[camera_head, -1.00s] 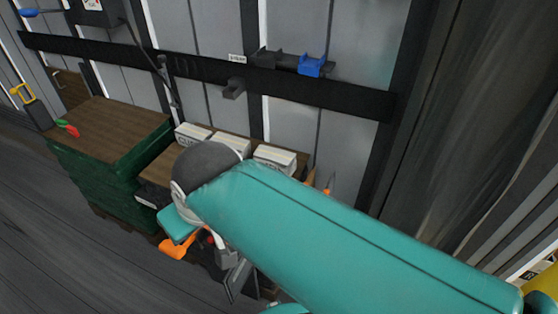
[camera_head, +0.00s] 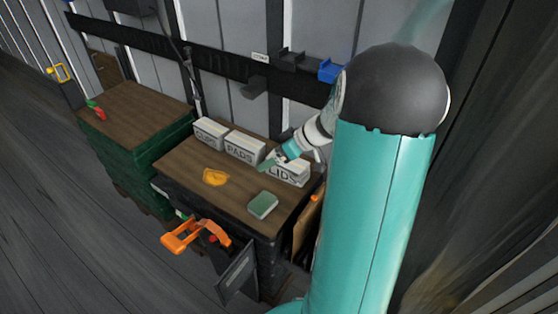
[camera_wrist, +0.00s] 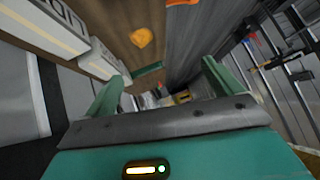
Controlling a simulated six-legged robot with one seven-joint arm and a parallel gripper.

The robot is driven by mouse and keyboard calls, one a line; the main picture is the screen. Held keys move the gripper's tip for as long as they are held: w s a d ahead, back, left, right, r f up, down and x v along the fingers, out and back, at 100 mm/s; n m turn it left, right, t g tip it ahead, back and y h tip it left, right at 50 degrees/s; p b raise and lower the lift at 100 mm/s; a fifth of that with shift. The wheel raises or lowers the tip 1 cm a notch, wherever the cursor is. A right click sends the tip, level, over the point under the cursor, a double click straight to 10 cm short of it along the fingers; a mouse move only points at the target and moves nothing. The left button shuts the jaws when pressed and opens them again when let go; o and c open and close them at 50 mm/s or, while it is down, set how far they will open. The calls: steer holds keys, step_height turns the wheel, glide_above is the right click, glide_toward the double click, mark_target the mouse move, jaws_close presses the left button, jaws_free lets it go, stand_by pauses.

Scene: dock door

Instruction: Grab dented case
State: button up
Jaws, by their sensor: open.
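A small green box-shaped case (camera_head: 263,205) lies on the front right part of the wooden bench top (camera_head: 205,165); no dent can be made out at this size. It is the only case-like thing I see there. A green piece (camera_wrist: 148,70), probably the same case, shows between the fingers in the wrist view. My gripper (camera_head: 268,162) is above the bench by the LIDS box, behind the case and apart from it. In the wrist view my gripper (camera_wrist: 160,88) has its two green fingers wide apart with nothing between them.
White boxes marked PADS (camera_head: 244,147) and LIDS (camera_head: 290,173), plus another, line the bench's back edge. An orange-yellow patch (camera_head: 215,177) lies on the top. An orange handle (camera_head: 195,236) juts from the front. A green stack (camera_head: 140,140) stands left.

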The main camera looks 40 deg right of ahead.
mark_target(298, 167)
steer(key=s+d+f+t+h, duration=0.1)
steer(key=d+f+t, duration=0.1)
steer(key=d+f, duration=0.45)
steer(key=s+d+f+t+h, duration=0.1)
steer(key=d+f+t, duration=0.15)
steer(key=d, duration=0.65)
steer(key=x, duration=0.8)
steer(key=shift+d+f, duration=0.2)
steer(key=shift+f, duration=0.3)
steer(key=shift+m, duration=0.3)
steer(key=shift+d+x, duration=0.15)
steer(key=shift+x, duration=1.2)
steer(key=shift+d+x, duration=0.2)
steer(key=shift+x, duration=1.15)
steer(key=shift+w, duration=0.1)
steer(key=c, duration=1.6)
